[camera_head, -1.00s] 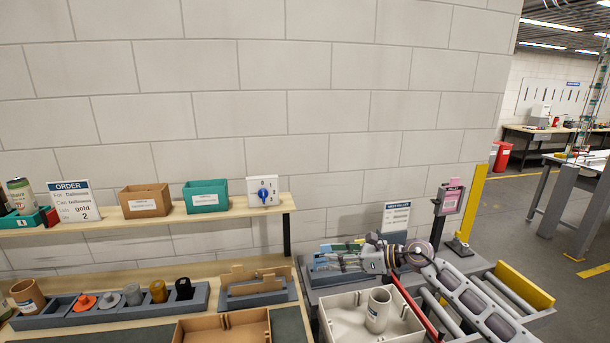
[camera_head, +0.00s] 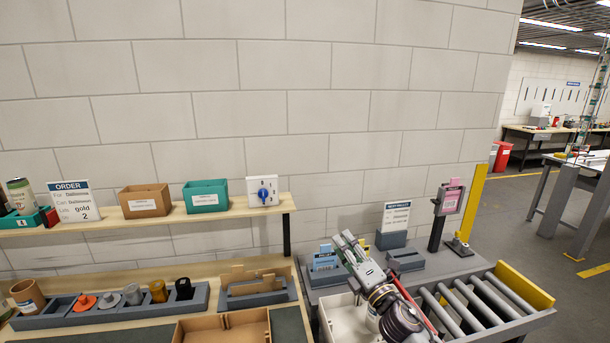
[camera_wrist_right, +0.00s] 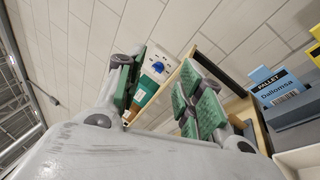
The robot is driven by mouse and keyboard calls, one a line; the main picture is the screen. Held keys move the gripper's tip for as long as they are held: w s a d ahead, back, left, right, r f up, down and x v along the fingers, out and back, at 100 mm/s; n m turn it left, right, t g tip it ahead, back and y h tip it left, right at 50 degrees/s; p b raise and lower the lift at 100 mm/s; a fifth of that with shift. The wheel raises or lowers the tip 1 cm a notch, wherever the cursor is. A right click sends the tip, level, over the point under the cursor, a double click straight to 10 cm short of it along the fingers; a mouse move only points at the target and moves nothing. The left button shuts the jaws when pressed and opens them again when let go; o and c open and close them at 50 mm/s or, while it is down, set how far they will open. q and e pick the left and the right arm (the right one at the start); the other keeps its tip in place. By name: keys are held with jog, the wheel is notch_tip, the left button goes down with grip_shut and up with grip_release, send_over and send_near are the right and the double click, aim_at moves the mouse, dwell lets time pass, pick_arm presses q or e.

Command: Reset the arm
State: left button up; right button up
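My right arm comes up from the bottom right in the head view, with its gripper (camera_head: 343,247) above the pallet bench. In the right wrist view the two fingers with green pads stand apart, so the gripper (camera_wrist_right: 163,92) is open, with nothing between them. My left arm and gripper are not in view.
A blue pallet card (camera_wrist_right: 278,85) stands close to the gripper, also in the head view (camera_head: 325,261). A yellow post (camera_head: 471,202) and roller conveyor (camera_head: 470,300) are to the right. The shelf (camera_head: 240,210) holds bins and the order sign (camera_head: 75,201).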

jog(key=s+d+f+m+g+h, duration=0.3)
jog(key=s+d+f+m+h, duration=0.2)
jog(key=f+m, duration=0.35)
jog(key=s+d+f+m+g+h, duration=0.2)
jog(key=s+d+f+m+h, duration=0.4)
jog(key=m, duration=0.3)
jog(key=s+f+m+g+y, duration=0.1)
jog(key=s+f+m+g, duration=0.4)
jog(key=s, duration=0.6)
jog(key=s+f+m+g+y, duration=0.1)
jog(key=s+f+m+g, duration=0.1)
jog(key=s+f+g, duration=0.55)
jog(key=s+f+b, duration=0.1)
jog(key=s+f, duration=0.2)
jog(key=f, duration=1.4)
jog(key=s+f+b, duration=0.1)
jog(key=s+f, duration=0.3)
jog(key=f, duration=1.4)
jog(key=s+d+f+b, duration=0.1)
jog(key=s+d+f, duration=0.1)
jog(key=s+f, duration=0.8)
jog(key=s+d+f+b, duration=0.1)
jog(key=s+d+f, duration=0.1)
jog(key=s+f, duration=0.9)
jog(key=shift+s+d+f+h+b, duration=0.2)
jog(key=shift+s+f+h+b, duration=0.1)
jog(key=shift+s, duration=0.05)
